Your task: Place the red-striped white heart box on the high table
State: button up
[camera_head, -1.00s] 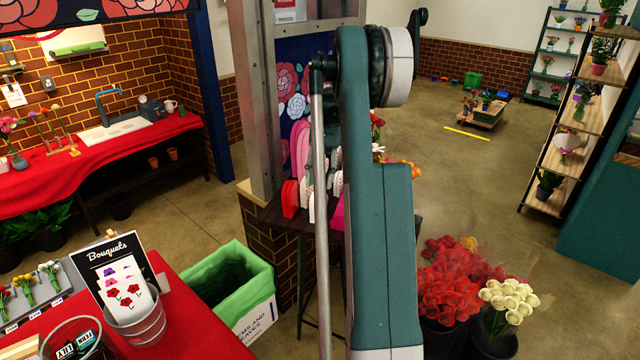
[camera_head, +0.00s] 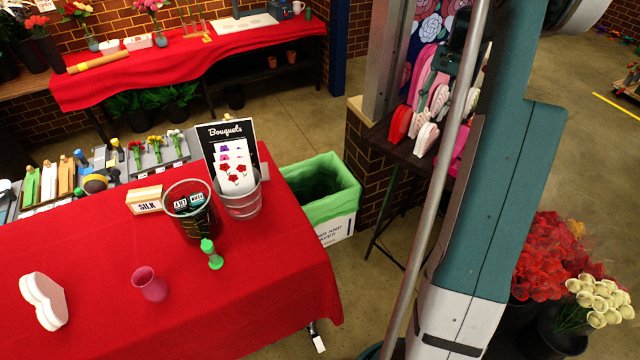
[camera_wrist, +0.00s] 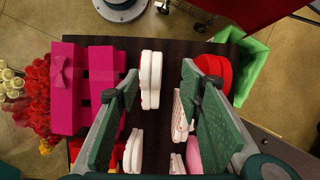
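Several heart boxes stand on edge on a dark table (camera_wrist: 160,50) under my gripper. A white box with reddish marks (camera_wrist: 179,116) stands near the right finger in the wrist view; whether the marks are stripes is hard to tell. A red box (camera_wrist: 223,70) is beyond the right finger. My gripper (camera_wrist: 159,84) is open, its fingers wide apart and holding nothing visible. In the head view the dark table (camera_head: 402,148) and boxes show partly behind my arm.
Magenta boxes (camera_wrist: 88,85) crowd the left of the dark table. A green-lined bin (camera_head: 325,195) stands beside it. Flower buckets (camera_head: 550,335) stand at right.

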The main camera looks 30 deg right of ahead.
jog(key=s+a+r+n+t+h, duration=0.15)
jog(key=a+r, duration=0.25)
jog(key=a, duration=0.6)
jog(key=s+a+r+n+t+h, duration=0.15)
jog(key=a+r, duration=0.25)
jog(key=a, duration=0.7)
jog(key=a+r+n, duration=0.3)
jog(key=a+r, duration=0.2)
jog(key=a, duration=0.5)
jog(key=s+a+f+n+t, duration=0.2)
jog(key=s+a+n+t, duration=0.1)
jog(key=s+a, duration=0.6)
jog(key=s+a+f+n+t, duration=0.2)
jog(key=s+a+n, duration=0.2)
jog(key=s+a, duration=0.5)
jog(key=a, duration=0.6)
jog(key=shift+s+f+t+h, duration=0.3)
jog(key=shift+f+t+h, duration=0.1)
